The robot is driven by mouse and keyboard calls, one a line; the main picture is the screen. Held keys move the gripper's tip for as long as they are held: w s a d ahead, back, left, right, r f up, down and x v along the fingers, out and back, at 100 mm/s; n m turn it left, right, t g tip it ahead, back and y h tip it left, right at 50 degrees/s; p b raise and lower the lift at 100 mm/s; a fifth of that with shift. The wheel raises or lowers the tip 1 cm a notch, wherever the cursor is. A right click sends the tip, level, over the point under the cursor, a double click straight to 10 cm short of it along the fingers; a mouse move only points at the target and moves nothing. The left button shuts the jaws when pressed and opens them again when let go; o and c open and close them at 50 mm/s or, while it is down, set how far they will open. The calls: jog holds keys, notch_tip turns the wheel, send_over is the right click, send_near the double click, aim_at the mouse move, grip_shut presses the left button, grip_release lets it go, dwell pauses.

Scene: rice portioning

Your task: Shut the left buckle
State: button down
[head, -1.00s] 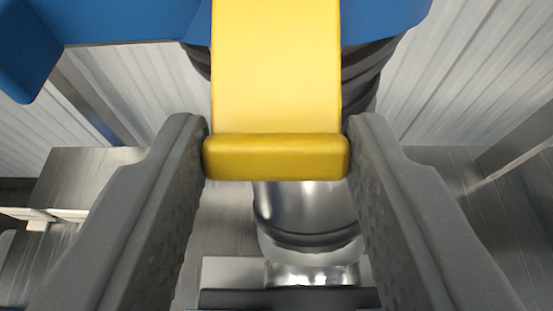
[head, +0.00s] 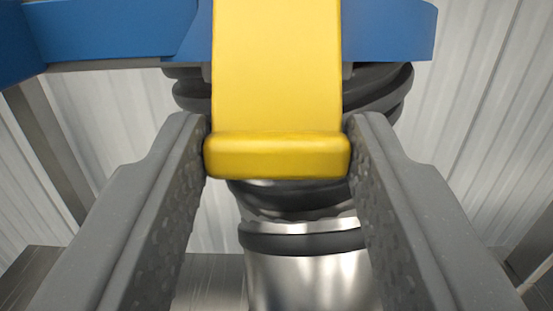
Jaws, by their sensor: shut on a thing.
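A yellow buckle lever (head: 277,75) hangs down in the upper middle of the head view, with a thicker rounded lip (head: 277,157) at its lower end. My gripper (head: 278,150) has one grey finger on each side of this lip and is shut on it. Both fingertips touch the lip's ends. The lever's top runs out of the picture, so its hinge and any catch are hidden. I cannot tell from this view whether it is the left buckle.
A blue frame (head: 110,30) crosses the top behind the lever. A black ribbed hose or bellows (head: 385,95) and a shiny metal pipe (head: 310,280) stand behind and below it. Pale ribbed walls (head: 470,110) lie at the back.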

jog(key=shift+w+f, duration=0.15)
jog(key=shift+f, duration=0.15)
jog(key=c, duration=0.8)
grip_release()
jog(key=shift+c, duration=0.2)
jog(key=shift+r, duration=0.1)
jog(key=s+a+f, duration=0.1)
jog(key=s, duration=1.2)
jog(key=shift+s+f, duration=0.25)
jog(key=shift+s, duration=0.15)
jog(key=shift+a, duration=0.15)
jog(key=shift+c, duration=0.3)
